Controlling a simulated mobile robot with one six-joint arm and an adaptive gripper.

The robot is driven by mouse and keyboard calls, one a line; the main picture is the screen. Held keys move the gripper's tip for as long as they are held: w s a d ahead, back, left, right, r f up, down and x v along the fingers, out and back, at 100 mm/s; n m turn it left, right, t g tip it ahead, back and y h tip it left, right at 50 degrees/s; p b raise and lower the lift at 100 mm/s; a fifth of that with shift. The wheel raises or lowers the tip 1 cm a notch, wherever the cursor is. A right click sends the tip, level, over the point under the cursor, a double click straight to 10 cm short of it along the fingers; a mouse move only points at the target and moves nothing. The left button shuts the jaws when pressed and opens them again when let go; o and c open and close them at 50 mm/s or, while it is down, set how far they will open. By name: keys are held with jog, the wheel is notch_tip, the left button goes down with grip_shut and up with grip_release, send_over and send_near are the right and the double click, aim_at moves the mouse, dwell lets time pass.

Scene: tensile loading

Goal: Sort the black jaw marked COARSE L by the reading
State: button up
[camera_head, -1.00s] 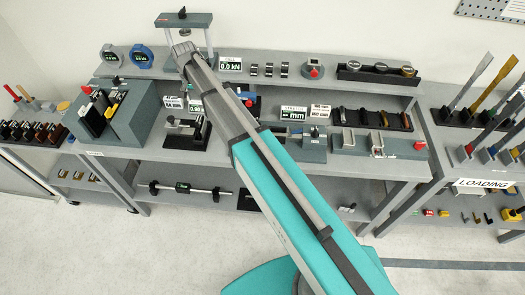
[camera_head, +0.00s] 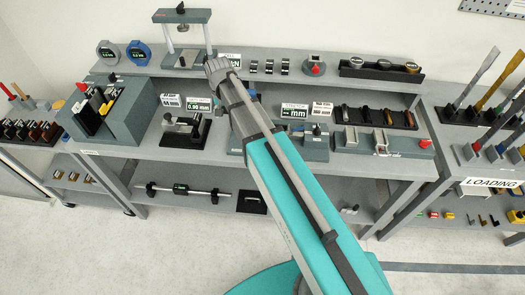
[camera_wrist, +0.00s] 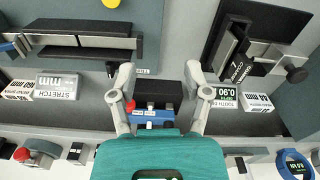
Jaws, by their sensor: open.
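In the wrist view, the black jaw with white COARSE lettering (camera_wrist: 236,62) sits in the dark gauge (camera_wrist: 262,30) at the right, beside a sign reading 0.90 (camera_wrist: 226,92). In the head view, the gauge (camera_head: 188,133) stands on the bench left of my arm, and its sign (camera_head: 199,106) reads 0.90 mm. My gripper (camera_wrist: 158,80) is open and empty, with its fingers spread above the bench left of the jaw and apart from it. In the head view, my arm hides the fingers.
A blue and red object (camera_wrist: 152,115) shows between my fingers, farther off. The STRETCH station (camera_head: 316,145) is right of my arm. A grey box with black slots (camera_head: 125,120) stands at the left. A grey frame (camera_head: 184,35) stands on the upper shelf. Bench around the gauge looks partly clear.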

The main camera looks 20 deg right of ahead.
jog(key=s+d+f+n+b, duration=0.1)
jog(key=s+d+f+b, duration=0.2)
jog(key=s+d, duration=0.2)
jog(key=s+d+f+n+b, duration=0.1)
jog(key=s+d+f+b, duration=0.2)
jog(key=s, duration=0.6)
jog(key=shift+d+f+b, duration=0.3)
jog(key=shift+d+f, duration=0.15)
jog(key=shift+d, duration=0.7)
jog(key=shift+w, duration=0.1)
jog(key=shift+s+d, duration=0.35)
jog(key=shift+s, duration=0.3)
jog(key=shift+s+d, duration=0.3)
jog(key=shift+s, duration=0.3)
